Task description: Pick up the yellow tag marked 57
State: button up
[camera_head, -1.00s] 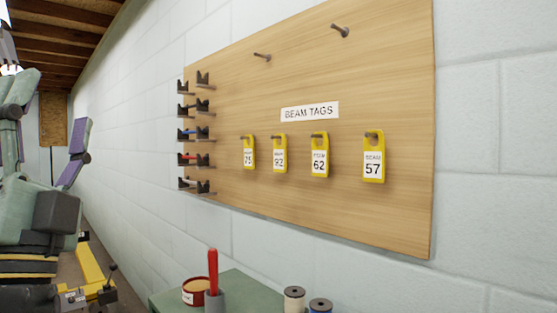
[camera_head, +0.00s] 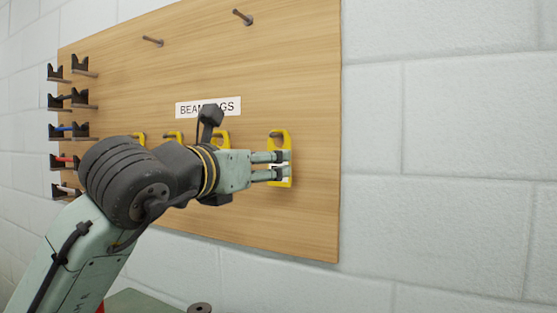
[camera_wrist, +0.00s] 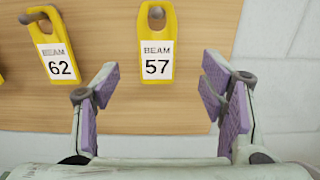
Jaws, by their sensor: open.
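The yellow tag marked 57 (camera_wrist: 157,65) hangs by its hole from a peg on the wooden board, with a white label reading BEAM 57. In the head view the same tag (camera_head: 285,146) is partly hidden behind my fingers. My gripper (camera_head: 287,166) reaches in from the left in front of the tag's lower half. In the wrist view my gripper (camera_wrist: 163,95) is open, its purple-padded fingers spread to either side below the tag. The tag lies between the finger lines. I cannot tell whether any finger touches it.
The yellow tag marked 62 (camera_wrist: 55,55) hangs just left of tag 57. More yellow tags (camera_head: 174,137) hang further left, partly behind my arm. The wooden board (camera_head: 318,110) has bare pegs above, such as one peg (camera_head: 243,17). White block wall (camera_head: 440,130) is clear to the right.

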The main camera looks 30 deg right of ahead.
aim_at(287, 182)
jog(key=p+x, duration=0.1)
jog(key=x, duration=0.5)
jog(key=shift+w+d+f, duration=0.15)
jog(key=shift+w+d, duration=0.05)
jog(key=shift+w, duration=0.1)
jog(key=c, duration=1)
jog(key=shift+c, duration=0.2)
